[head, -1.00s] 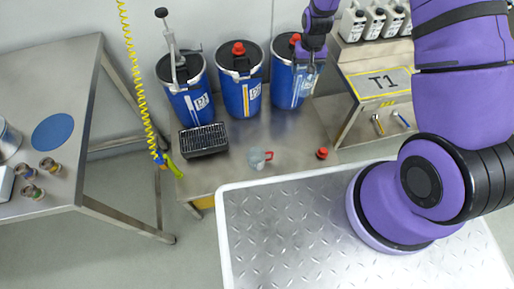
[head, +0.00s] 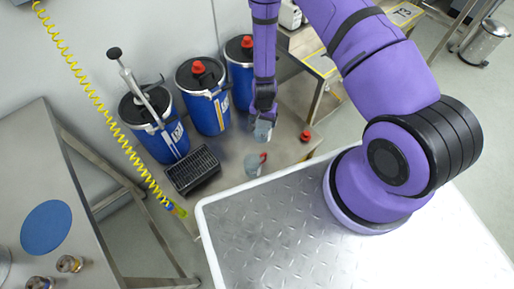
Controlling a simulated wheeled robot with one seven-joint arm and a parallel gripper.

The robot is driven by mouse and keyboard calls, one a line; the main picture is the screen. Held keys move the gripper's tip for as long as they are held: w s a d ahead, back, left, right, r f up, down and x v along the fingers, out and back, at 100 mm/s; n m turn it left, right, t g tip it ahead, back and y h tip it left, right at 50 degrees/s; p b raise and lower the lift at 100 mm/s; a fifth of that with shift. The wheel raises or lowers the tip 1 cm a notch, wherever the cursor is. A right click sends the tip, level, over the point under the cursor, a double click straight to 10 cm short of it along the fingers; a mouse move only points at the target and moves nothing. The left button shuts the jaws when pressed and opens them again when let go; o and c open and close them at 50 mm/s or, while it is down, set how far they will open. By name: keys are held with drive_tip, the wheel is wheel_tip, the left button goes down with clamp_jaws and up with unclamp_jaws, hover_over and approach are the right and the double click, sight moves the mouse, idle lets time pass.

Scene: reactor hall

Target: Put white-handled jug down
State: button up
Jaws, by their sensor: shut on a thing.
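My gripper (head: 264,108) hangs pointing down in front of the right-hand blue drum, above the steel bench (head: 232,152). It is shut on a small, pale, see-through jug (head: 262,132), taken to be the white-handled jug; the jaws hide its handle. The jug looks roughly upright. I cannot tell exactly how far its base is above the bench. A similar clear jug with a red handle (head: 254,165) stands on the bench just below it in the picture, near the front edge.
Blue drums (head: 208,112) line the back of the bench. A black grated tray (head: 192,171) lies left of the jugs, a red cap (head: 305,136) to the right. My white-rimmed deck is in front. A table with a blue disc (head: 46,228) stands at left.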

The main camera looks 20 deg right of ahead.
sight(263, 125)
wheel_tip(263, 125, down, 15)
idle(0.6)
drive_tip(key=shift+f, duration=0.25)
drive_tip(key=o, duration=1)
drive_tip(key=shift+o, duration=0.2)
drive_tip(key=shift+r, duration=0.1)
wheel_tip(263, 125, up, 12)
drive_tip(key=shift+r, duration=0.1)
